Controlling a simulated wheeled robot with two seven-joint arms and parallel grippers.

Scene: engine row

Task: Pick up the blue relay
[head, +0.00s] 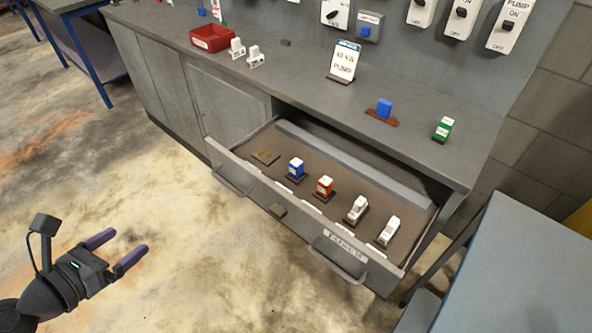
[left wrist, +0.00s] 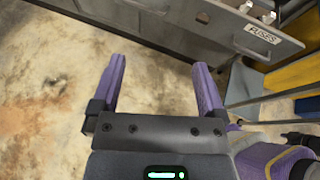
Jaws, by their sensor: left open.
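A blue relay with a white top (head: 295,168) stands upright in the open drawer, left of an orange one. My left gripper (head: 124,246) is open and empty, low over the floor at the left, well apart from the drawer and both blue items. Its two purple fingers are spread in the left wrist view (left wrist: 158,68). My right gripper does not show clearly in either view.
The open drawer (head: 262,192) juts out from the counter. It also holds an orange relay (head: 325,186) and two white pieces (head: 357,209). A red bin (head: 212,38) and a white sign (head: 344,61) stand on the counter. A grey table (head: 525,265) is at right. Floor at left is clear.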

